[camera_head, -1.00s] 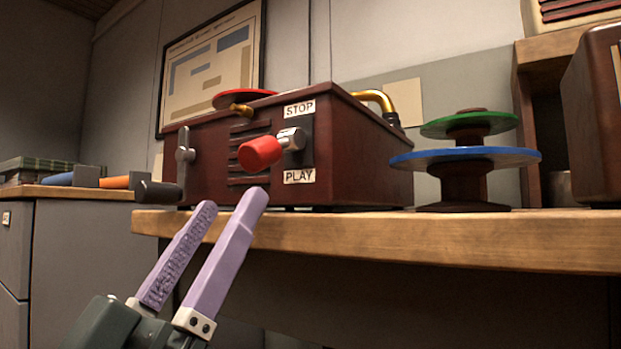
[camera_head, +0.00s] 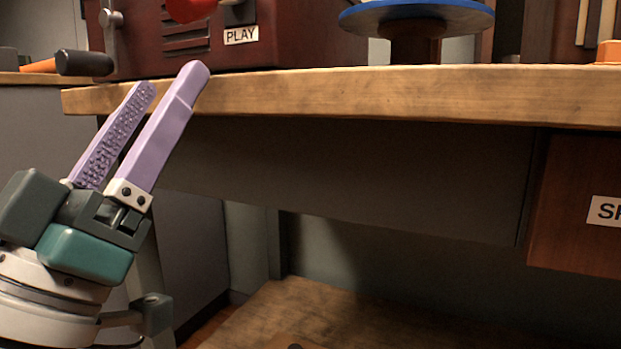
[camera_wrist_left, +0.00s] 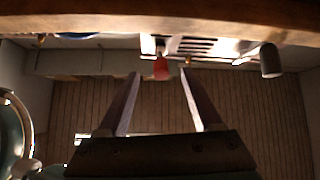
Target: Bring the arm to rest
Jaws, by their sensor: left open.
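My left gripper (camera_head: 172,80) is open and empty, with its two lilac fingers apart and pointing up and right. In the head view it is in front of the wooden counter's edge (camera_head: 400,93), and its tips overlap that edge in the picture. My right gripper is not in view.
The dark red player box (camera_head: 290,45) with a PLAY label stands on the counter; its red knob (camera_head: 190,8) is cut off above. A blue disc stand (camera_head: 415,18) is to its right. A black-handled crank (camera_head: 85,64) sticks out left.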

